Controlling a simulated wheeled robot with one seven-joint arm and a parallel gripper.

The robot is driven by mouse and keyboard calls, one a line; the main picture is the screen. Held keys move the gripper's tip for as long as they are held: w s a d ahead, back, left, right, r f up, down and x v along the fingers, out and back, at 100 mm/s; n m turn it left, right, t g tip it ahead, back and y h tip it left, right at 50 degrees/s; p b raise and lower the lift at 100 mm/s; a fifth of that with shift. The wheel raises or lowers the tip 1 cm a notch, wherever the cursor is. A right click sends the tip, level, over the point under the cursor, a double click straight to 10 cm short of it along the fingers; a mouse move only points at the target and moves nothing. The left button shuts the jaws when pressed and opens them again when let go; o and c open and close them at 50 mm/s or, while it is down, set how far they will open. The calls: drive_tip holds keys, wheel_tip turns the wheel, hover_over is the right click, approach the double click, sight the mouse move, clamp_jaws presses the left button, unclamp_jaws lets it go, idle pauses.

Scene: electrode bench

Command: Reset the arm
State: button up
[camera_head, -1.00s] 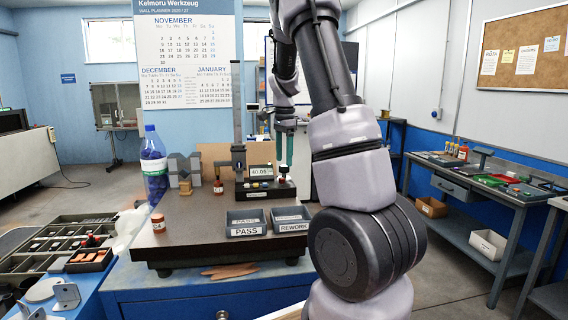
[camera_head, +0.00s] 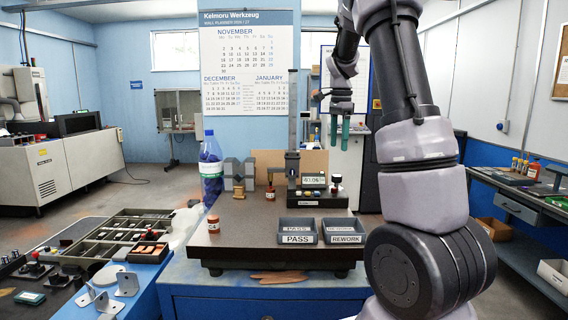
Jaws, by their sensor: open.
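My arm rises on the right side of the head view and bends over at the top. My gripper (camera_head: 339,133) hangs down from it, with two green fingers a small gap apart. It is open, and nothing shows between the fingers. It appears above and to the right of the gauge stand with its display (camera_head: 314,180), clear of the dark bench plate (camera_head: 250,246). How far it is from the stand in depth I cannot tell.
A compartment tray (camera_head: 97,244) lies to the left. A side bench (camera_head: 520,203) stands to the right. Floor shows at the left.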

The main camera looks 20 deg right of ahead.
drive_tip(key=s+a+r+n+t+y, duration=0.1)
drive_tip(key=s+a+r+n+t, duration=0.1)
drive_tip(key=s+a+r+n, duration=0.4)
drive_tip(key=s+a+r+n+t+y, duration=0.1)
drive_tip(key=s+a+r+t, duration=0.15)
drive_tip(key=s, duration=0.55)
drive_tip(key=s+a+f+n+t, duration=0.2)
drive_tip(key=s+a+n, duration=0.4)
drive_tip(key=s, duration=0.6)
drive_tip(key=shift+s+a+f, duration=0.15)
drive_tip(key=shift+s+a, duration=0.05)
drive_tip(key=shift+a, duration=0.45)
drive_tip(key=shift+t, duration=0.25)
